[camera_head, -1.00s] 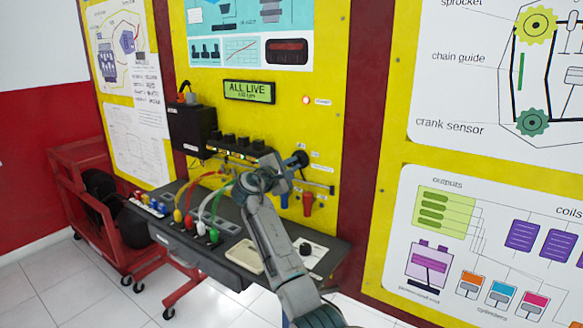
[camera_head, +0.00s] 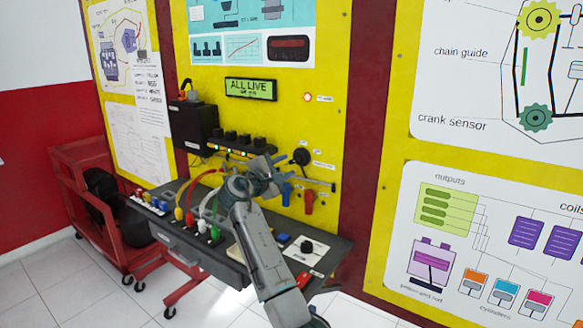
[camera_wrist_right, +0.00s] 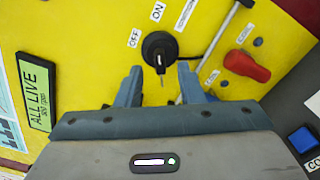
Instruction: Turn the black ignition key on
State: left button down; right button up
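The black ignition key (camera_head: 301,157) sits on the yellow panel. In the right wrist view the black key (camera_wrist_right: 160,47) is beside the OFF and ON labels, with a thin metal piece hanging from it. My right gripper (camera_head: 278,172) is in front of the panel, left of the key in the head view. In the right wrist view its two blue-grey fingers (camera_wrist_right: 160,86) are apart with nothing held between them; the key lies ahead of the gap, apart from both fingers. My left gripper is out of view.
A red knob (camera_wrist_right: 246,66) and a metal rod (camera_wrist_right: 210,52) are right of the key in the wrist view. The display (camera_head: 251,89) reads ALL LIVE.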

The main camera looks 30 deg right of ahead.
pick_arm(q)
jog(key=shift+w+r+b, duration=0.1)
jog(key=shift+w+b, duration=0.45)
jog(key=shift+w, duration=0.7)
pick_arm(e)
jog(key=v, duration=0.6)
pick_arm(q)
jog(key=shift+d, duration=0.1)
